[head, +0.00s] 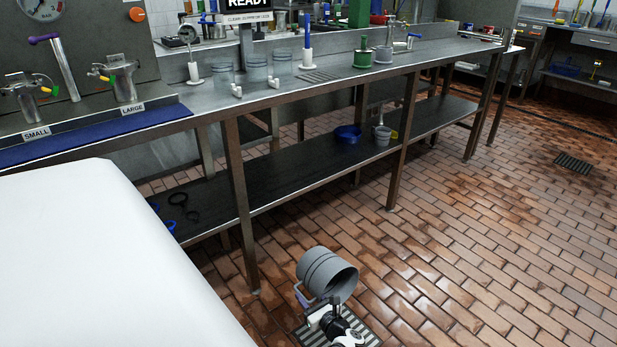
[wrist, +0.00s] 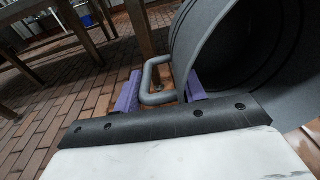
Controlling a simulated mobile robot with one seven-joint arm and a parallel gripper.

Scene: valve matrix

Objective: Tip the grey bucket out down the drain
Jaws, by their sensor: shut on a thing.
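The grey bucket (head: 322,272) is tipped onto its side low over the floor, its mouth facing right and downward. My gripper (head: 318,312) is shut on the bucket's handle. In the wrist view the purple fingers of my gripper (wrist: 161,92) lie either side of the grey handle (wrist: 150,72), and the bucket's wall and dark open inside (wrist: 225,40) fill the right. No liquid can be made out in the bucket. The drain grate (head: 362,328) is in the floor below the bucket, partly hidden by my arm and gripper.
A steel bench (head: 330,88) with a lower shelf (head: 290,178) runs behind the bucket; a bench leg (head: 240,215) stands close to its left. A small grey pail (head: 382,135) and a blue bowl (head: 347,133) sit on the shelf. Another floor grate (head: 574,163) is far right. Open tiled floor lies right.

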